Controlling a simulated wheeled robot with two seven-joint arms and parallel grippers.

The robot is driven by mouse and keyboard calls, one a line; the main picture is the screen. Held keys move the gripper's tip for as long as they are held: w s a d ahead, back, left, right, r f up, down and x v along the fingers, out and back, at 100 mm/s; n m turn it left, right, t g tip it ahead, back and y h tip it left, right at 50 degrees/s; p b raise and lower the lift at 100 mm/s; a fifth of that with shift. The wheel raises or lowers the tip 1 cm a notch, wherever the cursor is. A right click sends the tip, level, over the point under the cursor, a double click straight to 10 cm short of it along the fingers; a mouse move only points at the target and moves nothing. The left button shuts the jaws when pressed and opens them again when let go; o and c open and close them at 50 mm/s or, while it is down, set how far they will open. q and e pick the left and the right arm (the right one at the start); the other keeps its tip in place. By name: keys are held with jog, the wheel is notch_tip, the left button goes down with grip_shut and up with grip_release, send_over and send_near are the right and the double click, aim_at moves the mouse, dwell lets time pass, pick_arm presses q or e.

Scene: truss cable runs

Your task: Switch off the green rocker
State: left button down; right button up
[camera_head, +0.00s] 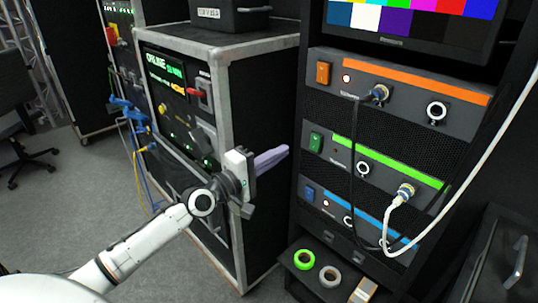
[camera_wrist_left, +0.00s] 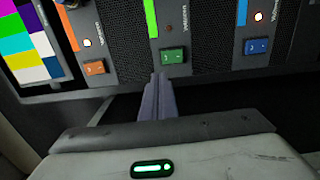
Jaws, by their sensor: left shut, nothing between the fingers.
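The green rocker (camera_head: 315,142) sits at the left end of the rack unit with the green stripe (camera_head: 386,161). It also shows in the left wrist view (camera_wrist_left: 173,56), just beyond my fingertips. The small lamp beside it (camera_head: 335,151) looks dark, while the lamps of the orange and blue units are lit. My left gripper (camera_head: 283,152) is shut and empty, its fingers pointing at the rack just left of the rocker in the head view. A small gap seems to separate the fingertips (camera_wrist_left: 160,78) from the rocker. My right gripper is not in view.
The orange rocker (camera_head: 323,73) is above and the blue rocker (camera_head: 309,194) below. A black cable and a white cable (camera_head: 455,186) hang before the rack. A flight case (camera_head: 264,110) stands left, close to my left gripper. Tape rolls (camera_head: 304,259) lie below.

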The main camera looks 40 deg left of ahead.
pick_arm(q)
jog(key=shift+s+a+r, duration=0.1)
jog(key=shift+s+a, duration=0.05)
jog(key=shift+s, duration=0.55)
jog(key=shift+s+a+r, duration=0.1)
jog(key=shift+s, duration=0.6)
jog(key=s+d+f+m+g, duration=0.2)
jog(key=s+d+f+m, duration=0.25)
jog(key=f, duration=0.55)
jog(key=s+d+f+m+g, duration=0.35)
jog(key=s+d+f, duration=0.25)
jog(key=f, duration=0.4)
jog(key=s+d+f+m+g, duration=0.2)
jog(key=s+d+f+m, duration=0.2)
jog(key=s, duration=0.4)
jog(key=s+d+f+m+g, duration=0.2)
jog(key=s+d+f+m, duration=0.3)
jog(key=s+f, duration=0.3)
jog(key=shift+s+d+f+m+y, duration=0.2)
jog(key=shift+s+f+m+y, duration=0.25)
jog(key=shift+s, duration=0.35)
